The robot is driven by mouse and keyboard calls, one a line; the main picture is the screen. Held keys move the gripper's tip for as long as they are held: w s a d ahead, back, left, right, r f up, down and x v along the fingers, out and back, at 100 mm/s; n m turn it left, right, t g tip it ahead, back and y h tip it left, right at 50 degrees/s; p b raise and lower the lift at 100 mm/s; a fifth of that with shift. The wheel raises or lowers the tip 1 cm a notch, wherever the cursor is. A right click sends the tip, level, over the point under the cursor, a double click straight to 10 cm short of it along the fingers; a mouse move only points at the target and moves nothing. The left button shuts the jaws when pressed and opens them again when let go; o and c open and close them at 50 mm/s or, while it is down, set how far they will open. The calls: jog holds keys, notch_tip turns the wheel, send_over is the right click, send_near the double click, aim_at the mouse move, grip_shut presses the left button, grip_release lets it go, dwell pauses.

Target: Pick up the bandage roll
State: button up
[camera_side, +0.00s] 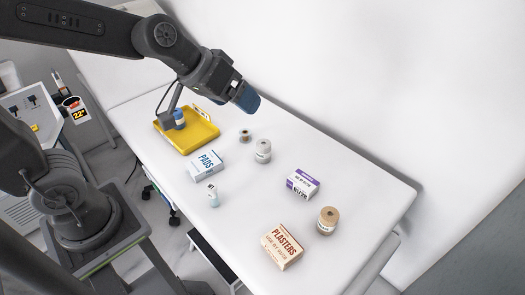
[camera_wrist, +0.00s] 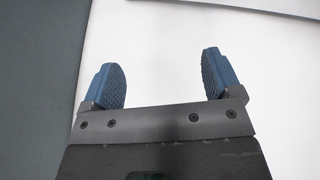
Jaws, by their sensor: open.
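Several roll-shaped items stand on the white table (camera_side: 375,184) in the side view. One is a pale grey-white roll (camera_side: 263,151) with a label, upright near the middle. A tan roll (camera_side: 327,220) with a label stands upright toward the right end. A smaller brownish roll (camera_side: 244,136) is behind the grey-white one. I cannot tell for certain which is the bandage roll. My gripper (camera_side: 246,97) is above the table's back part, higher than all of them and touching none. In the wrist view my blue fingers (camera_wrist: 167,78) are apart with nothing between them.
A yellow tray (camera_side: 189,145) holds a blue bottle (camera_side: 179,118) at the back left. A PADS box (camera_side: 206,166), a small pale bottle (camera_side: 212,196), a purple-and-white box (camera_side: 302,182) and a PLASTERS box (camera_side: 282,246) stand around the rolls. A wall runs behind the table.

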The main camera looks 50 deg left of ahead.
jog(key=w+f+n, duration=0.2)
jog(key=w+f, duration=0.2)
jog(key=w, duration=0.3)
jog(key=n+y, duration=0.6)
jog(key=y, duration=0.3)
send_over(263, 147)
jog(key=s+d, duration=0.5)
jog(key=s, duration=0.1)
notch_tip(263, 147, down, 22)
jog(key=shift+g, duration=0.4)
jog(key=x, duration=0.7)
jog(key=shift+w, duration=0.3)
jog(key=shift+d+f+x, duration=0.1)
jog(key=shift+d+x, duration=0.1)
jog(key=shift+x, duration=1.35)
jog(key=shift+d+f+x, duration=0.15)
jog(key=shift+x, duration=1.4)
jog(key=c, duration=1)
